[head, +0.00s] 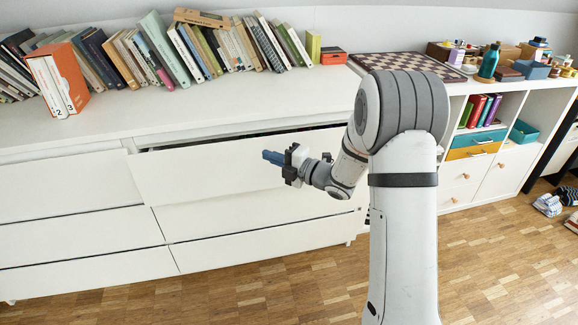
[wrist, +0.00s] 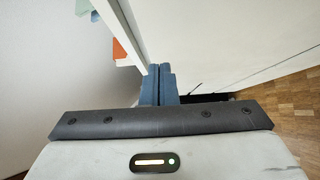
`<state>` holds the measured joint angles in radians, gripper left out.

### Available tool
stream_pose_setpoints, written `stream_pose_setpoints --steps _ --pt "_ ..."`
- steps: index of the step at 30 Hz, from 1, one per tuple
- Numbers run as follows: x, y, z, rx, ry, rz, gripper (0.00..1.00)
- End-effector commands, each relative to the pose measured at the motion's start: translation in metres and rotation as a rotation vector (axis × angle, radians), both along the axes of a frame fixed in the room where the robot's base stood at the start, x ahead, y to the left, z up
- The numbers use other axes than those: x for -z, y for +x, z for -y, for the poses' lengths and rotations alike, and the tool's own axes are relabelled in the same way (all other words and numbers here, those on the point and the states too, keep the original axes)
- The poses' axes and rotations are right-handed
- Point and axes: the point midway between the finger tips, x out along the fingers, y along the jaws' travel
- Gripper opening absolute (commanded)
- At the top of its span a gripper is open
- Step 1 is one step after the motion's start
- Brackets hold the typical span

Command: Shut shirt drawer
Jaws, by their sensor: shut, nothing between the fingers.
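The shirt drawer is the top right drawer of a long white dresser. Its plain white front (head: 205,172) stands out from the dresser, with a dark gap showing along its top edge in the head view. My gripper (head: 268,156) is in front of the right half of this drawer front, its blue fingers pointing left. In the wrist view the blue fingers (wrist: 158,80) are together and empty, beside a large white panel (wrist: 235,40) that looks like the drawer front. I cannot tell whether the fingertips touch it. The drawer's contents are hidden.
The dresser top (head: 190,112) holds a row of books, an orange box file (head: 56,80) and a chessboard (head: 408,66). The other dresser drawers look closed. A shelf unit (head: 490,160) stands at the right. The wooden floor (head: 270,290) in front is clear.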

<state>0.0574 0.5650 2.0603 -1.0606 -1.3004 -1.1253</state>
Motion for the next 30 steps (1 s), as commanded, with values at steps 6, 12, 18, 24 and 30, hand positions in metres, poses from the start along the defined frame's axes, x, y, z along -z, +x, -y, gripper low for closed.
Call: stream_pose_setpoints --steps 6,12,18,24,30 --pt "0.001 0.030 -0.004 0.000 0.000 0.001 0.00" --pt "0.000 0.039 -0.005 0.001 -0.001 0.001 0.00" --pt "0.000 0.039 -0.005 0.001 0.000 0.000 0.00" --pt "0.002 0.049 -0.007 0.000 0.000 0.002 0.00" --pt "0.003 0.073 -0.012 0.000 0.001 0.002 0.00"
